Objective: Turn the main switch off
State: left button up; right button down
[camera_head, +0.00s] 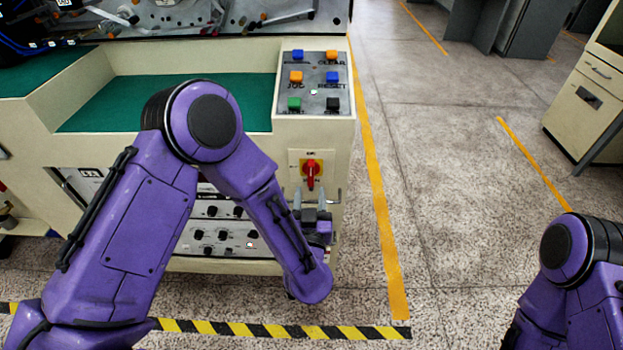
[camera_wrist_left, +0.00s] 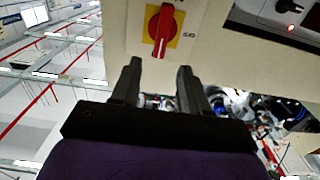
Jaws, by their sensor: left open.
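The main switch (camera_head: 312,170) is a red rotary handle on a yellow plate, on the beige front panel of the machine. Its handle stands about vertical in the head view. The switch also shows in the wrist view (camera_wrist_left: 160,30), top centre, with a small label beside it. My left gripper (camera_head: 311,194) is just below the switch in the head view. In the wrist view its two fingers (camera_wrist_left: 160,67) are apart and empty, with the handle's end in line with the gap between them. They do not appear to touch the handle. My right gripper is out of view.
A button panel (camera_head: 314,83) with blue, orange, green and black buttons sits above the switch. A knob panel (camera_head: 222,235) is left of my left gripper. Open floor (camera_head: 450,230) lies to the right.

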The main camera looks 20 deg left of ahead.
aim_at(311, 172)
pick_arm(q)
jog(key=p+x, duration=0.1)
jog(key=x, duration=0.6)
jog(key=shift+w+f, duration=0.15)
jog(key=shift+w, duration=0.05)
grip_shut()
